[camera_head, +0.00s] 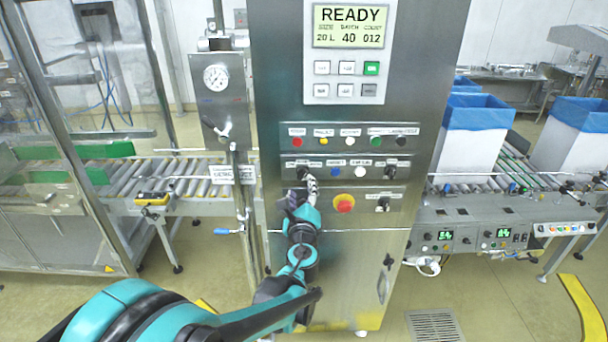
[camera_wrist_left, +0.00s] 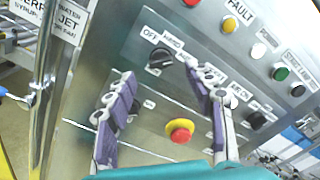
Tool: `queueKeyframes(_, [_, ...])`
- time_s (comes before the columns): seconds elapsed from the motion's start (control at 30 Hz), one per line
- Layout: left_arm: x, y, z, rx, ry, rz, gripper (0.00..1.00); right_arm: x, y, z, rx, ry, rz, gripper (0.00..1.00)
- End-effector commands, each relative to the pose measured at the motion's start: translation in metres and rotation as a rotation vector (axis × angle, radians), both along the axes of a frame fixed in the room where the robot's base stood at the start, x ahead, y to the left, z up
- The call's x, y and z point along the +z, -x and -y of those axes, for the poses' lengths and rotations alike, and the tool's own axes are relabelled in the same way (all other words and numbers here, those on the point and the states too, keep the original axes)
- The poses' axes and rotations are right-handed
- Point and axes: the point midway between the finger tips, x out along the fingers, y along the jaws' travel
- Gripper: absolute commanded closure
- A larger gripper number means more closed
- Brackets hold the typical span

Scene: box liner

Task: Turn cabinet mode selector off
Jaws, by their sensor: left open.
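The steel cabinet (camera_head: 345,255) stands in the middle of the head view. Its black mode selector knob (camera_wrist_left: 160,58), with OFF and HAND printed above it, is at the upper left of the wrist view. In the head view this knob (camera_head: 303,173) is just above my gripper. Which position its pointer marks is unclear. My left gripper (camera_head: 303,190) is open and empty in front of the panel. In the wrist view its purple-padded fingers (camera_wrist_left: 158,76) point toward the knob, one to each side; contact cannot be told. My right gripper is not in view.
A red-and-yellow emergency stop (camera_head: 344,203) sits below and right of the knob. Another black knob (camera_head: 390,172) is at the row's right. Coloured buttons (camera_wrist_left: 232,24) line the row above.

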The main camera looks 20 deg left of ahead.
Motion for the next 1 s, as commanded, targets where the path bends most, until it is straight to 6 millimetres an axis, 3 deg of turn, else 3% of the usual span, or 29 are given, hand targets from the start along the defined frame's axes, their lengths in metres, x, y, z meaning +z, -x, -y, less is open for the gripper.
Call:
queueKeyframes(0.3, [-0.001,-0.046,-0.014,0.002,0.004,0.0,0.47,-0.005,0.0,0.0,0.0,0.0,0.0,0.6])
queueKeyframes(0.67, [0.0,-0.054,-0.016,0.002,0.005,0.001,0.47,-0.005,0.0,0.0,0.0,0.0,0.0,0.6])
queueKeyframes(0.87, [0.0,-0.054,-0.016,0.002,0.005,0.001,0.94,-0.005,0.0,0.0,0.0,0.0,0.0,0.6])
queueKeyframes(1.0, [0.0,-0.054,-0.016,0.002,0.006,0.001,0.96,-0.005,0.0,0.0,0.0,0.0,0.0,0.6])
